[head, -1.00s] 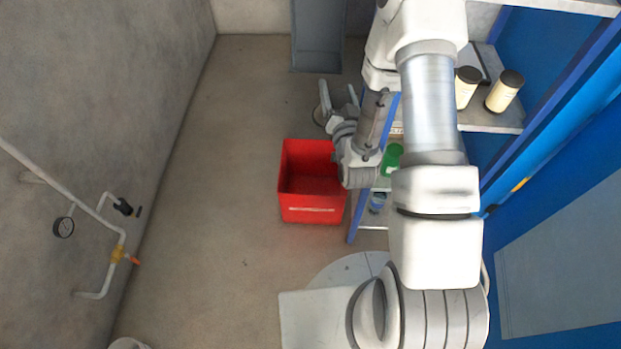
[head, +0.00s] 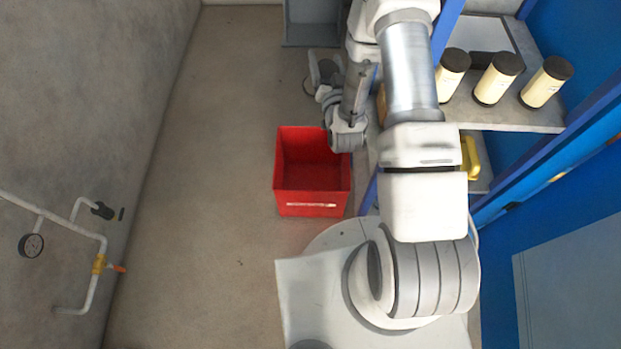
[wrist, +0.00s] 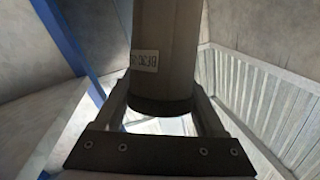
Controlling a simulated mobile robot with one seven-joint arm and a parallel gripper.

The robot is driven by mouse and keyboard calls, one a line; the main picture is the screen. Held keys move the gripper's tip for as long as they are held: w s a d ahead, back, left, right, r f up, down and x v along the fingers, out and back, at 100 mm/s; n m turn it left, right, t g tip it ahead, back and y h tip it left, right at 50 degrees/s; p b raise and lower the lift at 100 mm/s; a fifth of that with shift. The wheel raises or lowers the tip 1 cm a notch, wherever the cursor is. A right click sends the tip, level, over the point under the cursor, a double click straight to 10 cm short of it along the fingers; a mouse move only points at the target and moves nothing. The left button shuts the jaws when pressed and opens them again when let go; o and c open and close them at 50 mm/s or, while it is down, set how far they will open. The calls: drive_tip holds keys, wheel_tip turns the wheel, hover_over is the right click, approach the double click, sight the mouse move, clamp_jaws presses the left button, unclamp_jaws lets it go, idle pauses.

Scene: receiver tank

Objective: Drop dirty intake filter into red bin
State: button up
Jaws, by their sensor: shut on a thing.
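The dirty intake filter is a dark grey-brown cylinder (wrist: 165,45) with a small white printed label. It stands between the two fingers of my gripper (wrist: 160,112) in the wrist view, and the gripper is shut on it. In the head view my gripper (head: 326,72) is past the far edge of the red bin, near its right side; the filter is mostly hidden there by the fingers and wrist. The red bin (head: 311,204) stands open on the floor, with a pale strip on its front. Its visible inside looks empty; my wrist covers its far right corner.
A shelf unit (head: 540,118) on the right holds several cream cylinders with dark caps (head: 497,78) and a yellow item (head: 470,158) lower down. Pipes with a gauge (head: 31,245) run along the left wall. The floor left of the bin is clear.

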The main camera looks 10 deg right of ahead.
drive_tip(key=w+f+b, duration=0.3)
drive_tip(key=f+b, duration=0.8)
drive_tip(key=f, duration=1.1)
drive_tip(key=w+d+f+b, duration=0.1)
drive_tip(key=w+f+b, duration=0.2)
drive_tip(key=f+b, duration=0.8)
wheel_tip(320, 180, down, 11)
drive_tip(key=shift+w+f+b, duration=0.1)
drive_tip(key=shift+w+b, duration=0.1)
drive_tip(key=shift+b, duration=0.1)
drive_tip(key=o, duration=1.5)
drive_tip(key=shift+c, duration=0.2)
drive_tip(key=shift+s, duration=0.15)
